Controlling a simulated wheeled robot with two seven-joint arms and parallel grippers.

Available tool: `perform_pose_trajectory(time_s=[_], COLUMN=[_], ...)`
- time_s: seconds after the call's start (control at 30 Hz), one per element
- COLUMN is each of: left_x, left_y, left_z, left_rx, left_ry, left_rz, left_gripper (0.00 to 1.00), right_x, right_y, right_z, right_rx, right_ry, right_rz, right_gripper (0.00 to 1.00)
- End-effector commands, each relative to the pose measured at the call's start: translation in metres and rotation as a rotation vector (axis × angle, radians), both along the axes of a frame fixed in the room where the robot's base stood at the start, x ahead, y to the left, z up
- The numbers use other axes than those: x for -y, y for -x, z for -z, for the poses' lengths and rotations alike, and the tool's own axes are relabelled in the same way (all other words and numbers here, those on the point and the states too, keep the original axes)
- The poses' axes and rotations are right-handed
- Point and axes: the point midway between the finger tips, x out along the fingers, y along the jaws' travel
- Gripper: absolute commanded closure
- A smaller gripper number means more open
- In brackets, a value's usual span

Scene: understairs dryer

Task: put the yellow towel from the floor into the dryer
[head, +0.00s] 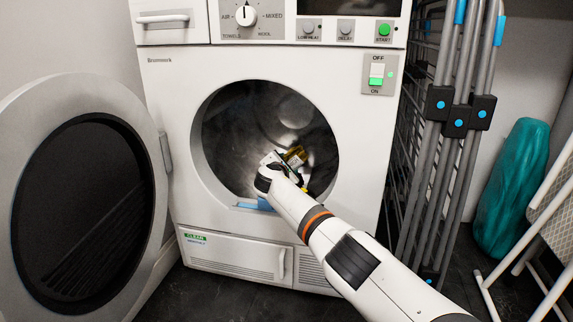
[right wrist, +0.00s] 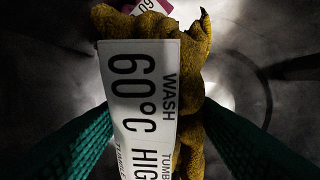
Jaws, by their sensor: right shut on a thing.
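The dryer (head: 172,110) stands ahead with its round door (head: 30,110) swung wide open to the left. My right arm reaches into the dark metal drum (head: 235,130), with my right gripper (head: 290,167) inside the opening. The right gripper is shut on the yellow towel (head: 296,155); only a small part of the towel shows past the gripper in the head view. In the right wrist view the bunched towel (right wrist: 190,130) sits between the green-textured fingers, and its white "60°C" wash label (right wrist: 140,85) covers much of it. My left gripper is out of view.
A folded grey drying rack (head: 440,140) leans close to the dryer's right side. A teal bag-like object (head: 510,190) and a white folding frame (head: 545,215) stand further right. A blue piece (head: 255,205) shows at the opening's lower rim.

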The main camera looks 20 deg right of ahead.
Motion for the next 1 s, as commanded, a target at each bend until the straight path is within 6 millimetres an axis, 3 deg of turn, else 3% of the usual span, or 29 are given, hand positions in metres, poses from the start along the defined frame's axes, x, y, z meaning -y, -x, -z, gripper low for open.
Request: perform_pose_trajectory(time_s=[0.5,0.87,0.9,1.0], left_x=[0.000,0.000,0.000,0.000], left_y=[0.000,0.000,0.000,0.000], left_z=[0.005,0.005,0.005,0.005], left_rx=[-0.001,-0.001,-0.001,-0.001], left_ry=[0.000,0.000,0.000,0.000], left_rz=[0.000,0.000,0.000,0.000], left_gripper=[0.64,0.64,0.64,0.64], right_x=[-0.001,-0.001,-0.001,-0.001], right_y=[0.000,0.000,0.000,0.000], right_z=[0.025,0.027,0.027,0.027], right_rx=[0.000,0.001,0.001,0.001], right_ry=[0.002,0.001,0.001,0.001], right_rz=[-0.002,-0.002,-0.002,-0.002], right_gripper=[0.70,0.70,0.41,0.24])
